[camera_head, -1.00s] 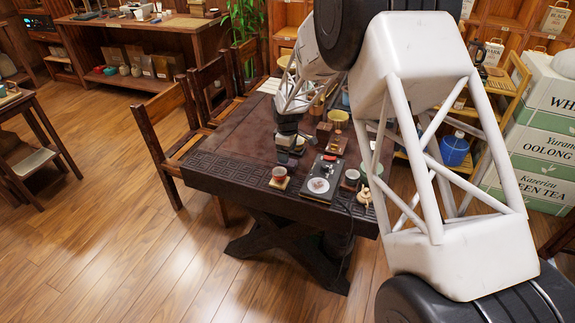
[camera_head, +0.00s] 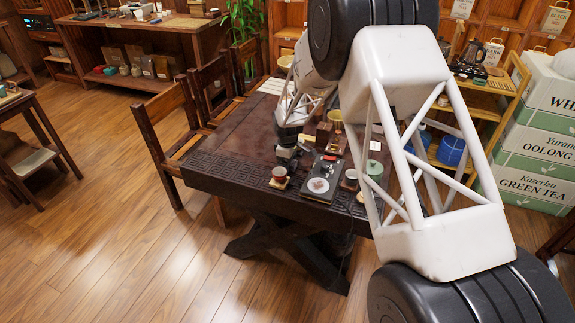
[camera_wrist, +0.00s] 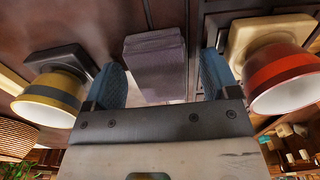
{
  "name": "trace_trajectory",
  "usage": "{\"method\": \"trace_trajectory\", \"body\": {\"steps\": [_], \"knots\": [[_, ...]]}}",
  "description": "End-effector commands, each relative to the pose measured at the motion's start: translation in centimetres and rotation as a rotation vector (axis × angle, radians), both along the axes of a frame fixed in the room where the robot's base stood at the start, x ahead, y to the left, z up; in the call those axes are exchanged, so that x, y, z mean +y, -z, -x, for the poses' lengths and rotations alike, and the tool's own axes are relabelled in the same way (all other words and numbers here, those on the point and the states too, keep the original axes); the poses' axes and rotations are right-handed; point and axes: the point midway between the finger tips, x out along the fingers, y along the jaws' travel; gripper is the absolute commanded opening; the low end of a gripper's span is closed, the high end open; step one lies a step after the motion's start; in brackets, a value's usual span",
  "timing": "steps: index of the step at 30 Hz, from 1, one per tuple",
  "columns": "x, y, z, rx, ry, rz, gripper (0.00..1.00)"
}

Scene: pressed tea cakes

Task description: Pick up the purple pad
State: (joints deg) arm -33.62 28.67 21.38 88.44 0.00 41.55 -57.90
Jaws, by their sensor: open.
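The purple pad (camera_wrist: 155,65) looks like a thick, folded greyish-purple block in the wrist view. It lies between the two blue fingertips of my gripper (camera_wrist: 161,72). The gripper is open, with a gap visible on at least the right side of the pad. I cannot tell how far down the fingers reach beside it. In the head view my gripper (camera_head: 287,158) is low over the dark table (camera_head: 235,155), close to its front part. The pad cannot be made out there; the gripper and arm seem to hide it.
A yellow cup with a dark band (camera_wrist: 50,98) stands left of the fingers in the wrist view. A red cup (camera_wrist: 282,75) on a pale coaster (camera_wrist: 265,35) is close on the right. A black device (camera_head: 323,178) and a green-lidded item (camera_head: 374,168) share the table.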

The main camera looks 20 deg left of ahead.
Motion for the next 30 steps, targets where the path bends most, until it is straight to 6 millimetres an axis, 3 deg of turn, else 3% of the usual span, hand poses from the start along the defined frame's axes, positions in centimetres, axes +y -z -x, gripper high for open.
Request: {"method": "trace_trajectory", "body": {"steps": [17,27,30], "knots": [[0.0,0.05,-0.01,-0.001,0.0,0.0,0.79],[0.01,0.04,-0.01,-0.001,0.0,0.0,0.28],[0.01,0.04,-0.01,-0.001,0.0,0.0,0.28]]}}
